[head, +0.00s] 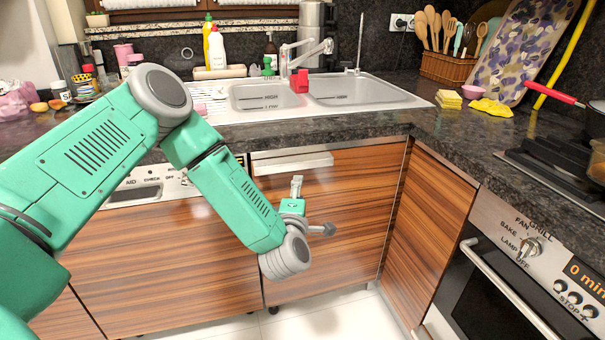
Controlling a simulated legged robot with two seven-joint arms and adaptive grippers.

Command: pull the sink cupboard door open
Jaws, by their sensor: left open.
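The sink cupboard door (350,225) is a striped brown wood panel below the sink. It looks shut. A pale bar handle (285,164) runs along its top left part. My left arm comes in from the left and crosses in front of the dishwasher and the door. My left gripper (312,208) is open and empty in front of the door, a little below the handle. One finger points up close under the bar, and the other points right. I cannot tell the exact gap to the handle. My wrist hides the door's lower left part. My right gripper is out of view.
The steel sink (320,93) is set in a dark stone counter (440,135) above the door. A dishwasher (180,250) with a matching panel is left of it. An angled wood side panel (425,225) and an oven (500,290) stand right. White floor in front is clear.

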